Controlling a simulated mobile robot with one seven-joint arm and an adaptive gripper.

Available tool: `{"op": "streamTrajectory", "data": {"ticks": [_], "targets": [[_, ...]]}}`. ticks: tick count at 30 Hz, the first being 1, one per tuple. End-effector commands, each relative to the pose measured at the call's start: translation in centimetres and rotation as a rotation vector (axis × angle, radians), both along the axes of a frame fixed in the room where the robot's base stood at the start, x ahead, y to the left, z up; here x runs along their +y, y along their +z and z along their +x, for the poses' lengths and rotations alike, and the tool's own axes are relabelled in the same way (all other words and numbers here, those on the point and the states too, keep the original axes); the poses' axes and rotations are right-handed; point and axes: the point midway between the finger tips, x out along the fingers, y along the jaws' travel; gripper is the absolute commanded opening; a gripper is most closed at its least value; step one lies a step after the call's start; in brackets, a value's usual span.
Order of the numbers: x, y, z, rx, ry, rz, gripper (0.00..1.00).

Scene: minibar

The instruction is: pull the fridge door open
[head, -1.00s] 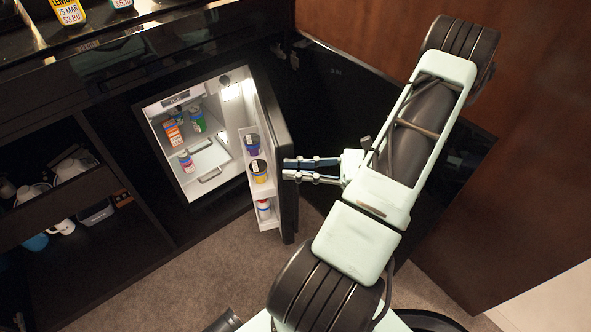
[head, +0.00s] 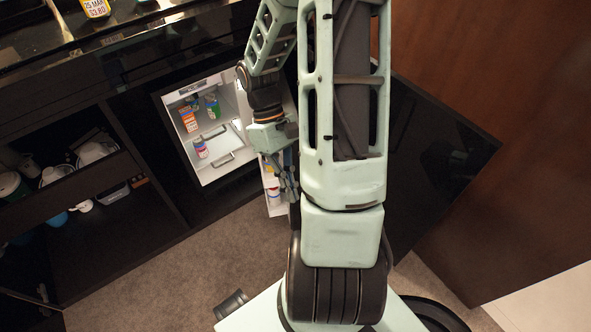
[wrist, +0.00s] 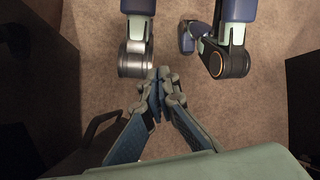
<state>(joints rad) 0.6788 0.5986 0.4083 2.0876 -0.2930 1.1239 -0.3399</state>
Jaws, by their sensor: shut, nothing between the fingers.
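The fridge (head: 222,165) stands open in the head view, with its lit white inside showing. Its door (head: 276,211) is swung out to the right, and my arm hides much of it. My gripper (head: 291,189) points down at the door's inner side, close to the door rack; I cannot tell whether it touches the door. In the wrist view my gripper (wrist: 164,78) has its fingers together with nothing between them, above the carpet.
Inside the fridge are several small items, including an orange box (head: 187,119) and a small bottle (head: 200,147). A small bottle (head: 273,195) sits in the door rack. An open shelf with cups (head: 90,153) is at left. Carpet (head: 150,265) is clear in front.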

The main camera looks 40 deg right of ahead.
Motion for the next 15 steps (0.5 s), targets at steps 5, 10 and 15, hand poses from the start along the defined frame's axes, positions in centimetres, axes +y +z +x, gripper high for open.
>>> {"op": "streamTrajectory", "data": {"ticks": [5,10,15], "targets": [[-0.3,2.3,6.4,-0.192,0.478,-0.091,0.0],[0.3,3.5,9.9,-0.274,0.7,-0.129,0.0],[0.1,2.6,10.3,-0.285,0.735,-0.134,0.0]]}}
